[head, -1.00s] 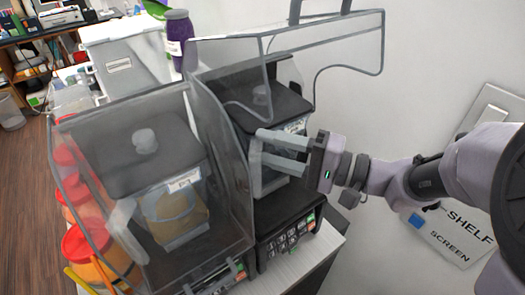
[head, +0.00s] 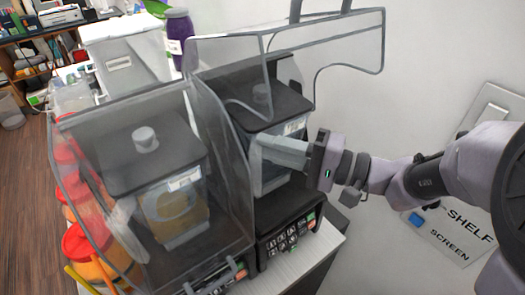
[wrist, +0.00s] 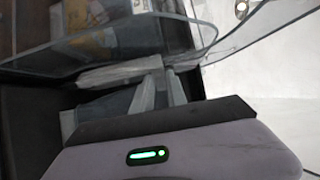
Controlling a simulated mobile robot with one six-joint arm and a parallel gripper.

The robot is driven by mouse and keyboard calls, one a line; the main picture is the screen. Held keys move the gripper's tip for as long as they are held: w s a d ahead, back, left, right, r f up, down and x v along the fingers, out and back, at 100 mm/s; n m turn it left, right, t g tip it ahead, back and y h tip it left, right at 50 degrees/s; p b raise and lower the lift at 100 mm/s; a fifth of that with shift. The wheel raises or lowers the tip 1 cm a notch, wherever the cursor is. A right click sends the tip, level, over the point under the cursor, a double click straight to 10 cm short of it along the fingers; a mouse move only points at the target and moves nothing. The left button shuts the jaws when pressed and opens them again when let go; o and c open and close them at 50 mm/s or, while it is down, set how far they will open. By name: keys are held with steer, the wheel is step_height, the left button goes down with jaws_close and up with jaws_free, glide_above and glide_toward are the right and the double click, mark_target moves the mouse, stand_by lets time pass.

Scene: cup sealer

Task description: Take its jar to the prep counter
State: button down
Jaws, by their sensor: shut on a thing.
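The right blender's jar (head: 268,178) stands on its black base (head: 286,226), under a black lid, with the clear cover (head: 345,35) swung up above it. My gripper (head: 258,147) reaches in from the right. Its fingers are closed together on the handle at the jar's front; the fingers hide most of the handle. In the wrist view my gripper's fingers (wrist: 160,92) lie close together beside the pale handle; the exact contact is hard to make out. The jar looks upright and seated on the base.
A second blender (head: 130,160) stands at left under a closed clear cover, with a jar holding brownish contents. Red-lidded containers (head: 82,240) stand left of it. A purple bottle (head: 178,35) and a white bin (head: 120,62) stand behind. A wall with a sign (head: 455,235) is at right.

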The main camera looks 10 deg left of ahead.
steer(key=shift+r, duration=0.15)
stand_by(0.8)
steer(key=s+d+r, duration=0.3)
steer(key=s+d, duration=0.3)
steer(key=d, duration=0.1)
steer(key=s+d+r, duration=0.3)
steer(key=s+d, duration=0.2)
steer(key=d, duration=0.1)
steer(key=shift+s+d+r+p, duration=0.25)
steer(key=shift+s+d+p, duration=0.1)
steer(key=shift+p, duration=0.05)
stand_by(0.5)
stand_by(0.4)
